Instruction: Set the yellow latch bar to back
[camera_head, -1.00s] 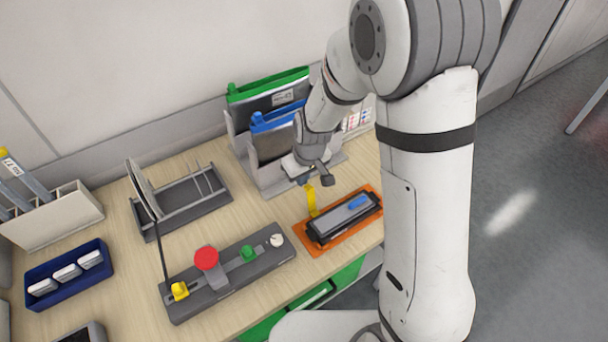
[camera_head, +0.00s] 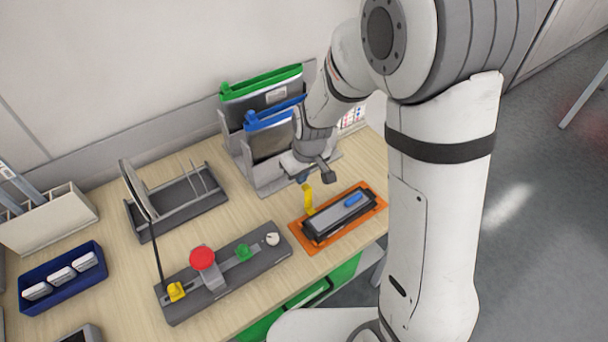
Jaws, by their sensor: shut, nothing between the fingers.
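A yellow bar (camera_head: 308,198) stands upright at the back left of a dark device (camera_head: 335,217) on an orange base (camera_head: 368,227); it looks like the latch bar. My gripper (camera_head: 315,178) is just above and behind the top of this bar, pointing down. It is shut and holds nothing. The gap between gripper and bar is small, and I cannot tell whether they touch. A blue piece (camera_head: 354,200) lies on top of the device.
A dark panel (camera_head: 188,308) with red, green and yellow controls lies left of the device. A file rack (camera_head: 270,182) with green and blue folders stands behind my gripper. A grey stand (camera_head: 205,206) and a blue bin (camera_head: 98,282) are further left.

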